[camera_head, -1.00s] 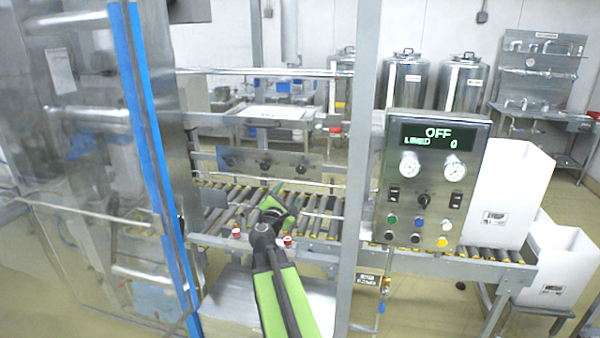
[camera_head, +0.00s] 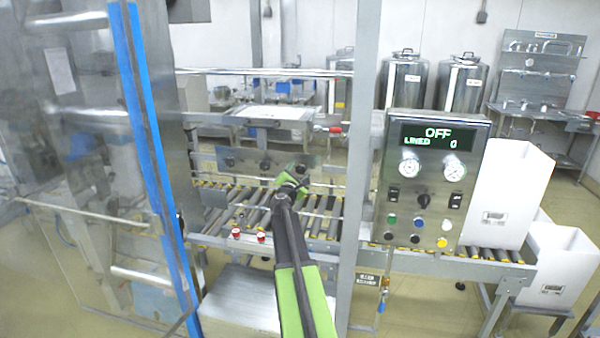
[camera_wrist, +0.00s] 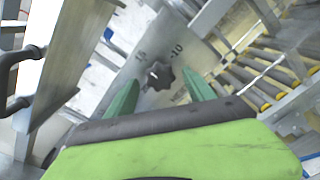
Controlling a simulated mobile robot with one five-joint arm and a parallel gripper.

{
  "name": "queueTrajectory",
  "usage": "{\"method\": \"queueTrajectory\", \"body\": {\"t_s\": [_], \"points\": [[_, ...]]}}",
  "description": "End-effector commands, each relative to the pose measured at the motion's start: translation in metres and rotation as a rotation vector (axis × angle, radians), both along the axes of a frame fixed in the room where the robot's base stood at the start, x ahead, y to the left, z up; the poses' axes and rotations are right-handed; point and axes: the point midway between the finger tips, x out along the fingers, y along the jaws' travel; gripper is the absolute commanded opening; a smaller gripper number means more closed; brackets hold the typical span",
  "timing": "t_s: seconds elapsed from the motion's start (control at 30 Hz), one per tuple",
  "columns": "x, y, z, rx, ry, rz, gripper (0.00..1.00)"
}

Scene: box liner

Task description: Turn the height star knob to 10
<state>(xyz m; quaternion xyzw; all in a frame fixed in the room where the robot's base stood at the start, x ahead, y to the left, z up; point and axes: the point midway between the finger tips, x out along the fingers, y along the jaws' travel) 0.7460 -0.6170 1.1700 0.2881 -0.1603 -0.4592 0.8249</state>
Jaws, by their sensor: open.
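A black star knob (camera_wrist: 159,75) sits on a grey metal plate in the wrist view. The plate has the marks 15 and 10 printed above the knob; the 10 is at its upper right. I cannot tell which mark the knob points at. My gripper (camera_wrist: 161,80) is open, its two green fingers on either side of the knob in the picture, with no clear contact. In the head view my gripper (camera_head: 292,182) is just in front of the right part of the plate (camera_head: 246,157), which carries several dark knobs; the right one is partly hidden.
A roller conveyor (camera_head: 325,218) runs under the plate. A grey upright post (camera_head: 357,200) stands right of my arm, beside the control panel (camera_head: 432,180) that reads OFF. Two small red knobs (camera_head: 248,235) are on the conveyor's front edge. White boxes (camera_head: 505,195) are at the right.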

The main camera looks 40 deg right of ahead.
Motion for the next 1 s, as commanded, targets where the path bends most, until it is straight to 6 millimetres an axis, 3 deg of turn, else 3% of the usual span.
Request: {"method": "queueTrajectory", "body": {"t_s": [0.1,0.4,0.87,0.9,1.0], "points": [[0.006,-0.009,0.000,0.000,0.000,0.000,0.62],[0.006,-0.009,0.000,0.000,0.000,0.001,0.61],[0.007,-0.008,0.000,0.000,0.000,0.003,0.01],[0.008,-0.016,0.000,0.000,0.000,0.002,0.00],[0.007,-0.010,0.000,0.002,-0.004,0.002,0.00]]}}
